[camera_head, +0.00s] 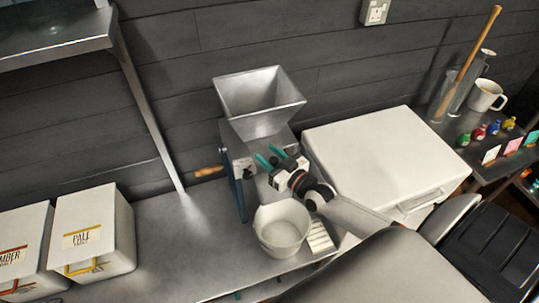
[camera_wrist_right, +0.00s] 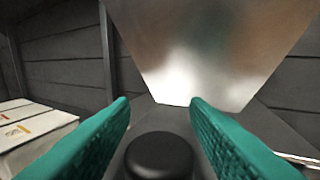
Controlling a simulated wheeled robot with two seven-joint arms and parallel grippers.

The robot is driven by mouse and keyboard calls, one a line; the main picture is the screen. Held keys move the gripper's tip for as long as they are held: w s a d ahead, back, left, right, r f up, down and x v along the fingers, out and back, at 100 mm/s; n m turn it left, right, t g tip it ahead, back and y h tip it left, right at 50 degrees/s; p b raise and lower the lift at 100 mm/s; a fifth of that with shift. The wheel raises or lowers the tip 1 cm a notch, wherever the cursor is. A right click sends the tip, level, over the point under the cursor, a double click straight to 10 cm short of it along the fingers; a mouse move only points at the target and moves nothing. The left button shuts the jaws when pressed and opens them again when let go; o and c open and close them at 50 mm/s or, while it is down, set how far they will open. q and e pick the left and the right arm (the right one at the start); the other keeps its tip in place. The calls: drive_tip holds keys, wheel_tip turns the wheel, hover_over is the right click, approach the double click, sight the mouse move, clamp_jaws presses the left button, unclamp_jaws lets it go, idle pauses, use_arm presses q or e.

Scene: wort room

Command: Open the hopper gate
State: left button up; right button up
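The grain mill has a square, flared metal hopper (camera_head: 260,100), which also fills the upper part of the right wrist view (camera_wrist_right: 205,45). The mill body stands below it on blue legs. My right gripper (camera_head: 269,155) has teal fingers and is just below the hopper, in front of the mill body. In the right wrist view its fingers (camera_wrist_right: 158,102) are spread apart. A round black knob-like piece (camera_wrist_right: 160,157) shows low between them; I cannot tell whether it is the gate's handle. No gate plate shows clearly. My left gripper is out of view.
A white bucket (camera_head: 282,230) stands below the mill's front. A wooden-handled crank (camera_head: 208,171) sticks out left. A white chest (camera_head: 380,150) stands close right, grain bins (camera_head: 115,225) at left. The steel bench (camera_head: 180,240) is clear between bins and mill.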

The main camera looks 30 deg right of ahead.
drive_tip(key=shift+s, duration=0.1)
drive_tip(key=shift+r, duration=0.1)
drive_tip(key=shift+s, duration=0.15)
drive_tip(key=shift+s, duration=0.25)
drive_tip(key=shift+s+d+b, duration=0.3)
drive_tip(key=shift+s+b, duration=0.15)
drive_tip(key=shift+s, duration=1.4)
drive_tip(key=shift+s+d+b, duration=0.35)
drive_tip(key=shift+s+b, duration=0.15)
drive_tip(key=shift+s, duration=1.4)
drive_tip(key=shift+s+d+b, duration=0.3)
drive_tip(key=shift+s+b, duration=0.15)
drive_tip(key=shift+s, duration=1.4)
